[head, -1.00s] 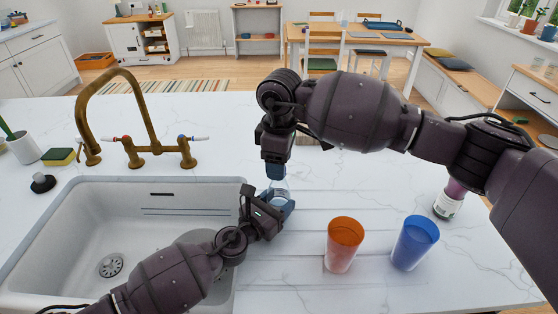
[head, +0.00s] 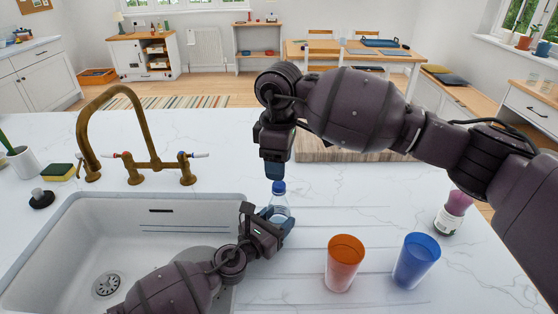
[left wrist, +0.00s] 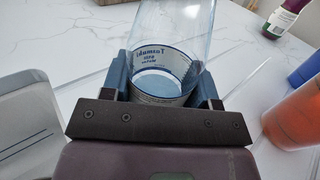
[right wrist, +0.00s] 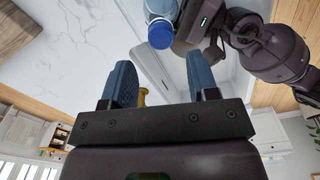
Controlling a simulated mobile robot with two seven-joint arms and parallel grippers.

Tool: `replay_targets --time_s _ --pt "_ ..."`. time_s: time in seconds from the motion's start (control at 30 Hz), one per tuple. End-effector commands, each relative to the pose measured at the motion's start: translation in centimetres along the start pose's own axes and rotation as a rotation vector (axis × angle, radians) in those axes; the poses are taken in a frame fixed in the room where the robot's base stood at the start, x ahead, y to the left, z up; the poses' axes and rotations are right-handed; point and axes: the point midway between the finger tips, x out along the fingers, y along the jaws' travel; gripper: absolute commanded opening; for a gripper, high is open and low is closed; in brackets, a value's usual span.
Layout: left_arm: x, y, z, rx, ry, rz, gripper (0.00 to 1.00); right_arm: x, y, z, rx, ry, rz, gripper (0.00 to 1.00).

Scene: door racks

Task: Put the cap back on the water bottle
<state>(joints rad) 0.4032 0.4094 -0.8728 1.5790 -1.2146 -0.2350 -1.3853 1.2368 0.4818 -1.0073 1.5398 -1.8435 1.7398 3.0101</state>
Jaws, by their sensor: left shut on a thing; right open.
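The clear water bottle (head: 279,207) stands upright on the worktop beside the sink. Its blue cap (head: 279,187) sits on top of the neck; it also shows in the right wrist view (right wrist: 161,34). My left gripper (head: 276,222) is shut around the bottle's lower body. The left wrist view shows the labelled bottle (left wrist: 165,70) between its fingers. My right gripper (head: 278,172) points down just above the cap. Its fingers are apart and empty in the right wrist view (right wrist: 160,80). I cannot tell how tightly the cap sits.
An orange cup (head: 343,264) and a blue cup (head: 415,260) stand right of the bottle. A purple-topped jar (head: 450,215) stands farther right. The sink (head: 110,245) and brass tap (head: 140,130) are to the left. A wooden board (head: 345,150) lies behind my right arm.

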Motion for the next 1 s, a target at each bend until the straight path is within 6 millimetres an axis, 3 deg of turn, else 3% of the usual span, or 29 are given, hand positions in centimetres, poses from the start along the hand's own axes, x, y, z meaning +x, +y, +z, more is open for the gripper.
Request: replay_targets --time_s 0.17,1.0 --pt "-0.1 0.0 -0.1 0.0 0.003 0.0 0.0 -1.9 0.8 0.2 -0.049 -0.014 0.041 0.54" --pt "-0.1 0.0 -0.1 0.001 0.003 0.001 0.0 -3.0 0.8 0.4 -1.256 -0.041 0.029 0.54"
